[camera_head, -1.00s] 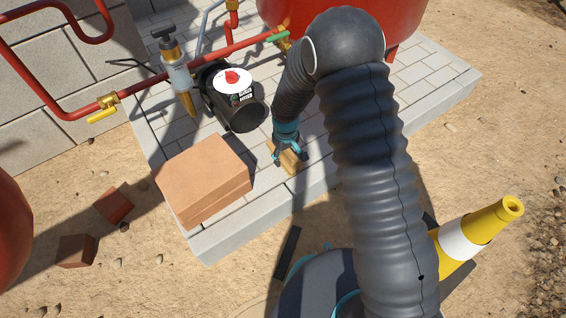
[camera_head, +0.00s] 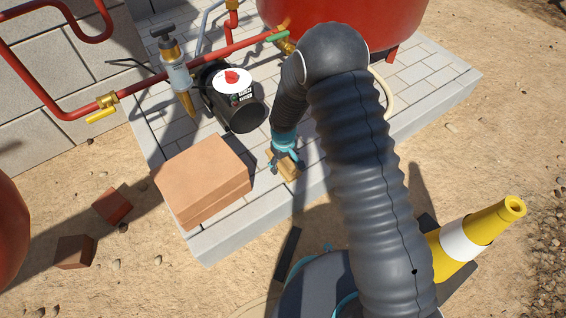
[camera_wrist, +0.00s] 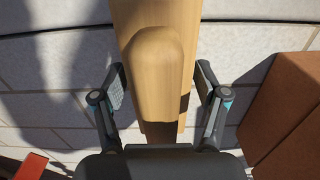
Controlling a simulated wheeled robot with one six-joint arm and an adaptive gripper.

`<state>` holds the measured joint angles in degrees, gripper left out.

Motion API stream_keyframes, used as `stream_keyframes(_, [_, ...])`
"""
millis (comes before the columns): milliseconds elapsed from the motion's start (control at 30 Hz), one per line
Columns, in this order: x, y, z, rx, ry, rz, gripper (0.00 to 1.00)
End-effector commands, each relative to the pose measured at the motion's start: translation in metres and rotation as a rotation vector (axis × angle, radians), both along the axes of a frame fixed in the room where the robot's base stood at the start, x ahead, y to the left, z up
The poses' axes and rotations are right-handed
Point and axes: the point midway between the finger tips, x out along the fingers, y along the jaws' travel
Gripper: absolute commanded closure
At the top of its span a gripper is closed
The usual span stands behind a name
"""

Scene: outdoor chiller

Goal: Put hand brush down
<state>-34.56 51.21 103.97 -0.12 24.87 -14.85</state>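The hand brush (camera_head: 288,170) is pale wood and is on or just above the light paving of the plinth, right of the brick block; contact is hard to judge. In the wrist view the brush (camera_wrist: 160,70) runs down the middle, its rounded wooden end towards me. My gripper (camera_head: 283,156) is low over the brush. In the wrist view my gripper (camera_wrist: 160,88) has one finger on each side of the wood, with a narrow gap showing at each side, so it looks open around it. The brush's bristles are not visible.
A brown brick block (camera_head: 204,178) stands close left of the brush. A black pump (camera_head: 238,108) and red pipes (camera_head: 190,62) are behind. A red tank (camera_head: 400,15) stands at the back right. Bare paving (camera_head: 425,75) lies right of my arm.

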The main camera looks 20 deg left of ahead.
Motion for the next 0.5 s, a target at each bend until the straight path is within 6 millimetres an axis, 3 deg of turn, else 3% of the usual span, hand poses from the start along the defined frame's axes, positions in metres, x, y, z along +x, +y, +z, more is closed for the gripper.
stream_keyframes(333, [0.000, 0.000, 0.002, 0.000, 0.000, 0.000, 0.18])
stream_keyframes(500, [0.001, 0.000, 0.018, 0.002, -0.001, 0.000, 0.18])
